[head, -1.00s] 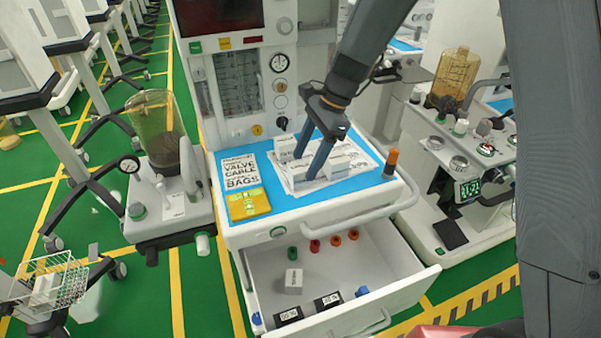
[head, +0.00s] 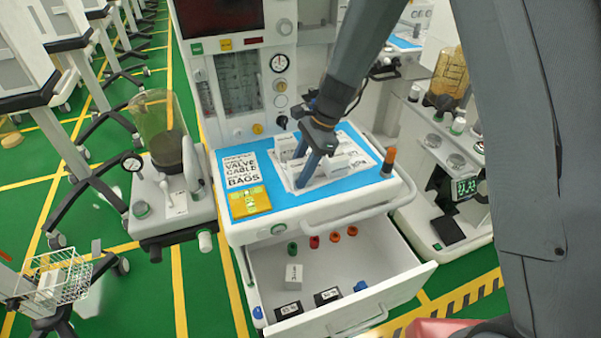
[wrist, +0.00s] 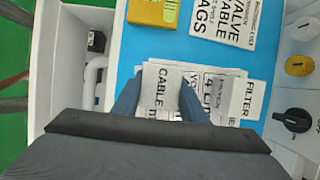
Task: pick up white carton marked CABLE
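The white carton marked CABLE (wrist: 160,78) shows in the wrist view on a printed sheet, its lettering on the face toward me. My gripper (wrist: 160,92) has one blue finger on each side of this carton, with the fingers apart and little space beside it. Whether they touch it is unclear. In the head view my gripper (head: 299,171) points down at the white cartons on the blue cart top (head: 219,168). There its fingers and wrist partly hide the cartons, and I cannot pick out the CABLE one.
White cartons marked FILTER (wrist: 247,98) and others stand close to the right in the wrist view. A yellow box (head: 250,202) and a word sheet (head: 240,171) lie at left. An orange-capped bottle (head: 389,160) stands at right. The drawer (head: 335,268) below is open.

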